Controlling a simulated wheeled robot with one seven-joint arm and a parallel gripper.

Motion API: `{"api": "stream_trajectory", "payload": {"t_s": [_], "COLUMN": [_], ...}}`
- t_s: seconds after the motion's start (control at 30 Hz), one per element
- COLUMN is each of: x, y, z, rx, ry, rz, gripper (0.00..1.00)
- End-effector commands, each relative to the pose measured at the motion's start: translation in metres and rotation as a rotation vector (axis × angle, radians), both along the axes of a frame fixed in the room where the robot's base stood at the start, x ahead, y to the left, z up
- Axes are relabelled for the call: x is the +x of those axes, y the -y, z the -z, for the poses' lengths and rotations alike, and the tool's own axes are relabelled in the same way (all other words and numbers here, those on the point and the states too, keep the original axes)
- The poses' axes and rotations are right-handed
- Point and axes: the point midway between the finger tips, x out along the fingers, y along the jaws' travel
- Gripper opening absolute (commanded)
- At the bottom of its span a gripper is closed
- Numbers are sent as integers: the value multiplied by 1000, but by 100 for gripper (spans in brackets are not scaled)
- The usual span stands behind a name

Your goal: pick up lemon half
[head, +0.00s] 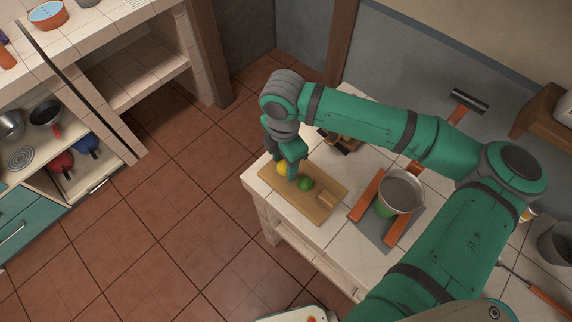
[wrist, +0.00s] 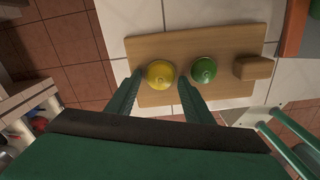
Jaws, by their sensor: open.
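The yellow lemon half (wrist: 160,74) lies on a wooden cutting board (wrist: 232,38), near its left end in the wrist view. In the head view the lemon half (head: 282,168) is partly hidden by my gripper. My gripper (wrist: 159,78) is open, with one finger on each side of the lemon half in the wrist view. It is pointed down over the board in the head view (head: 291,172). I cannot tell whether the fingers touch the lemon half. A green lime half (wrist: 203,70) sits just right of the right finger, also on the board.
A small wooden block (wrist: 254,68) is at the board's right end. In the head view, a pot (head: 402,190) stands on the tiled counter right of the board, between orange bars (head: 367,195). A dark-ended wooden item (head: 343,143) lies behind the board.

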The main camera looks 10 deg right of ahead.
Motion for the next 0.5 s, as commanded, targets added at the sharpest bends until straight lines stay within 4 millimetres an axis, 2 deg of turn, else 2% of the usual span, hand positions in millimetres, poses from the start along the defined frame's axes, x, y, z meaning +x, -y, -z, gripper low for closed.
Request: {"api": "stream_trajectory", "payload": {"t_s": [0.03,0.17,0.5], "x": [0,0,0], "y": [0,0,0], "z": [0,0,-2], "rx": [0,0,0], "ry": [0,0,0], "rz": [0,0,0], "gripper": [47,16,16]}}
